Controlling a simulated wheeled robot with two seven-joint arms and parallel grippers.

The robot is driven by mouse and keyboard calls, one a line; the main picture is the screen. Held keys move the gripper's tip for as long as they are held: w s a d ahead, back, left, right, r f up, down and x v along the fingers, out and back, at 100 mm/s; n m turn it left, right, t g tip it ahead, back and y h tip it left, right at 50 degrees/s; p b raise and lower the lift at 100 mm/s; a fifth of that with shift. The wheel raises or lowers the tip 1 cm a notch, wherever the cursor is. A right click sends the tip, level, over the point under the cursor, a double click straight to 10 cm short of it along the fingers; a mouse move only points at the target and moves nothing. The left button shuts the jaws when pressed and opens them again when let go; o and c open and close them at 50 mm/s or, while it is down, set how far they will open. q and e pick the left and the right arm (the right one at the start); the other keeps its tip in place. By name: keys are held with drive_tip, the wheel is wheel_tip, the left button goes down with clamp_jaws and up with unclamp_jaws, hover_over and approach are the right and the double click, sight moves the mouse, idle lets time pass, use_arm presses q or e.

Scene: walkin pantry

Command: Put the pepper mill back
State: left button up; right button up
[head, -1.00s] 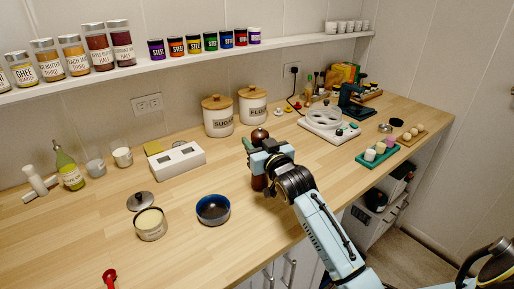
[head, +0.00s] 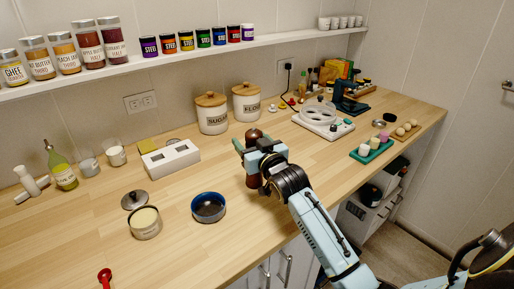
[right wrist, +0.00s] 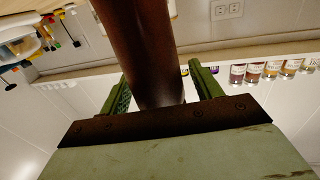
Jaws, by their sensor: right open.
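The pepper mill (head: 253,182) is dark brown wood with a round knob on top. It stands upright on the wooden counter, right of the blue bowl and in front of the flour canister. My right gripper (head: 257,153) is around its upper body, with the knob showing above. In the right wrist view the mill (right wrist: 140,45) rises between the two green fingers (right wrist: 162,92). The fingers are open, with a gap visible on the right side. The gripper hides the middle of the mill in the head view. My left gripper is not in view.
A blue bowl (head: 208,208) and an open tin (head: 145,223) stand left of the mill. Sugar (head: 212,115) and flour (head: 247,104) canisters stand behind it. A white scale-like device (head: 322,122) and a green tray (head: 372,152) are to the right. Bare counter lies around the mill.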

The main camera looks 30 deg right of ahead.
drive_tip(key=s+a, duration=0.1)
drive_tip(key=s, duration=1.1)
drive_tip(key=shift+a+p, duration=0.2)
drive_tip(key=shift+p, duration=0.1)
